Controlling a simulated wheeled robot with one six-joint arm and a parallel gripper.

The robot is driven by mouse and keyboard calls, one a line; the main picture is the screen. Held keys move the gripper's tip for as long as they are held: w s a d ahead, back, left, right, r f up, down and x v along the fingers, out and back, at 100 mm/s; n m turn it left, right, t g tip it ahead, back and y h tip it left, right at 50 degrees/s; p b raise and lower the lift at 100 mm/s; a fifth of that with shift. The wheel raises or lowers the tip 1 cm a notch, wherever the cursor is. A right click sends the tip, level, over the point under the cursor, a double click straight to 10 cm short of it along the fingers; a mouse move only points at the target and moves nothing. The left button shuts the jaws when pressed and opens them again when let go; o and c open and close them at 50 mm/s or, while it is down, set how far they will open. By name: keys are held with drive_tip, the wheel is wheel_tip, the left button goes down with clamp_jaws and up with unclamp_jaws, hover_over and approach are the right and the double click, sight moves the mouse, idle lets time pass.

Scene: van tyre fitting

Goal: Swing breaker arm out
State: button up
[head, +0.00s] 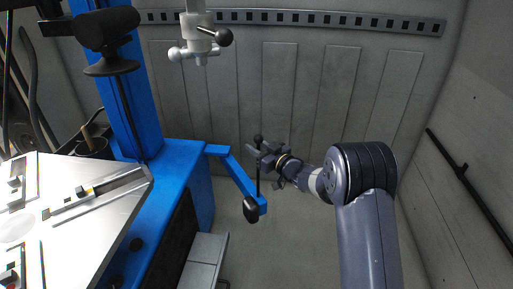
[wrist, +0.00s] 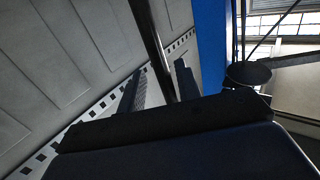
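The breaker arm (head: 236,172) is a blue bent arm on the side of the blue tyre machine, reaching out to the right. A thin dark upright rod (head: 258,181) stands at its end, with a black knob on top and a black paddle (head: 251,210) below. My gripper (head: 256,152) is at the upper part of the rod, just below the knob. In the wrist view my two dark fingers (wrist: 160,80) stand apart, with the rod (wrist: 153,38) passing between them. Narrow gaps show beside the rod, so the fingers look open around it. Contact is hard to judge.
The blue column (head: 128,90) and the grey turntable (head: 98,203) are at the left. The floor right of the breaker arm looks clear up to the van wall.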

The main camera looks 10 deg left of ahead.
drive_tip(key=shift+s+a, duration=0.1)
drive_tip(key=shift+s, duration=0.05)
drive_tip(key=p+v, duration=0.1)
drive_tip(key=v, duration=0.9)
drive_tip(key=shift+d, duration=0.4)
drive_tip(key=shift+s+f, duration=0.1)
drive_tip(key=s+b+x, duration=0.1)
drive_tip(key=x, duration=1)
drive_tip(key=shift+a, duration=0.35)
drive_tip(key=shift+d, duration=0.1)
